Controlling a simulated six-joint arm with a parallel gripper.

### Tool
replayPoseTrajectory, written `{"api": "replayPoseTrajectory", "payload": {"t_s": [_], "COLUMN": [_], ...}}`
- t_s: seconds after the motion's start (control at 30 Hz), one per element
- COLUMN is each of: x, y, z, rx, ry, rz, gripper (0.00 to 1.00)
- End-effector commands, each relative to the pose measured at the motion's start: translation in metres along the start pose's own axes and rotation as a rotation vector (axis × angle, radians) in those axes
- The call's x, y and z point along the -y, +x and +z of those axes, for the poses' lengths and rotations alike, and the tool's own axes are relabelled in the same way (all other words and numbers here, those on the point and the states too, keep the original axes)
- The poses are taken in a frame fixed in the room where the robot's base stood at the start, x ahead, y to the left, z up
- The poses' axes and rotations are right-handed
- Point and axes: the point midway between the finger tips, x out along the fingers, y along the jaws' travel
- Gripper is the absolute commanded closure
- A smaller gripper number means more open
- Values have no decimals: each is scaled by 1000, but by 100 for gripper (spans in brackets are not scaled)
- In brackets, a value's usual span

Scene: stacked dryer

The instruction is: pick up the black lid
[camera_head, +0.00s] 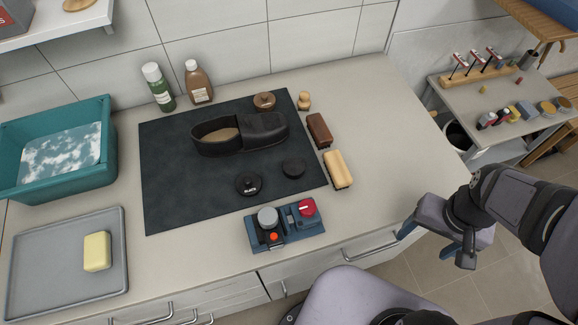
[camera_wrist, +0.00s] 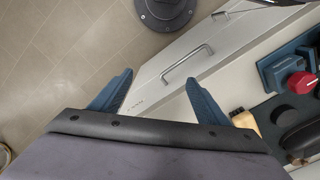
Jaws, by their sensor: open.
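Two small round black pieces lie on the dark mat (camera_head: 175,205) in the head view. One, with white lettering and a raised middle, is a black lid or tin (camera_head: 249,183); the other is a plain black disc (camera_head: 294,168) to its right. I cannot tell for certain which is the lid. A round dark piece (camera_wrist: 285,113) also shows at the right of the wrist view. My gripper (camera_head: 436,247) is open and empty, off the counter's front edge and well to the right of both pieces. Its two blue fingers are spread in the wrist view (camera_wrist: 160,82).
A blue holder (camera_head: 290,238) with a red knob stands at the mat's front edge. A dark shoe (camera_head: 262,130) lies behind the round pieces. Two brushes, brown (camera_head: 319,130) and tan (camera_head: 338,169), lie to their right. The counter's right part (camera_head: 385,150) is clear.

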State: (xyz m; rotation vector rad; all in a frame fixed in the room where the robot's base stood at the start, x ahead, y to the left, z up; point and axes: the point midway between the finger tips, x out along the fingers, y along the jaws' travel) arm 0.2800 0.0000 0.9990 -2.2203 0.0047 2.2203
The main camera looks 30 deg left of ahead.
Motion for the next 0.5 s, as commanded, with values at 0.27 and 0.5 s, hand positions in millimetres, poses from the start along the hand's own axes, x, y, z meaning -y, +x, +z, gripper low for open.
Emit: {"api": "replayPoseTrajectory", "payload": {"t_s": [0.27,0.5], "x": [0,14], "y": [0,-4], "z": [0,-14], "rx": [0,0], "ry": [-1,-171], "rz": [0,0], "gripper": [25,25]}}
